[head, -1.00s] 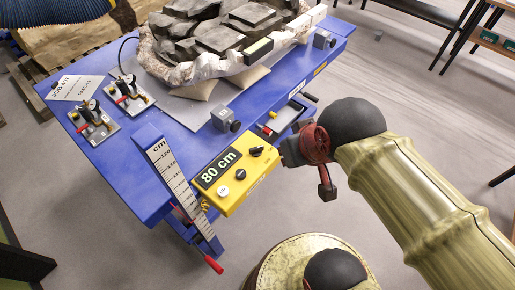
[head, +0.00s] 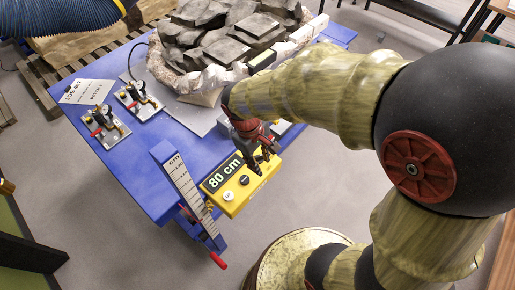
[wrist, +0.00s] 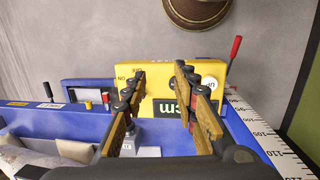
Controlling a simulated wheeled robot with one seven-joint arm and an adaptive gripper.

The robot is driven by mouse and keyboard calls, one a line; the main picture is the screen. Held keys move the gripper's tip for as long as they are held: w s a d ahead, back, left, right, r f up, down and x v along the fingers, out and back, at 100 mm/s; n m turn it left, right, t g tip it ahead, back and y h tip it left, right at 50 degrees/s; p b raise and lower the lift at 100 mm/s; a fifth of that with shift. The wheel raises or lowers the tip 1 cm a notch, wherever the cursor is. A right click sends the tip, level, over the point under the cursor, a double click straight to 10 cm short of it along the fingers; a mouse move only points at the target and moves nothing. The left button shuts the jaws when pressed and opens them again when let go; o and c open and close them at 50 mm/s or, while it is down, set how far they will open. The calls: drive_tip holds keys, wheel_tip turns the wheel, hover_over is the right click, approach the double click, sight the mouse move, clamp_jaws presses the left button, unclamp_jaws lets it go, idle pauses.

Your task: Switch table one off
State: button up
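The yellow control box (head: 238,187) of the blue table (head: 130,165) shows "80 cm" on its display. A black button (head: 244,180) and a white button (head: 228,196) are on its face. My gripper (head: 262,158) is at the box's far right end, where the black knob is hidden behind it. In the wrist view the box (wrist: 165,75) appears upside down, with small red lettering at its left end. My gripper's fingers (wrist: 160,78) are spread and look empty in front of the box. The left finger covers the knob's area; contact cannot be told.
A height scale (head: 183,190) and a red-tipped lever (head: 218,261) stand beside the box. Two small gauge units (head: 105,127) and a paper sign (head: 86,91) are on the table. A large rock specimen (head: 215,40) lies at the back.

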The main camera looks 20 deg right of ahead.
drive_tip(key=w+f+n+h+p, duration=0.2)
drive_tip(key=w+f+n, duration=0.4)
drive_tip(key=f+n, duration=0.15)
drive_tip(key=n, duration=0.5)
approach(259, 155)
drive_tip(key=f, duration=0.1)
drive_tip(key=shift+m, duration=0.25)
drive_tip(key=shift+x, duration=3.9)
drive_tip(key=shift+s, duration=0.1)
drive_tip(key=c, duration=0.3)
drive_tip(key=c, duration=0.4)
clamp_jaws()
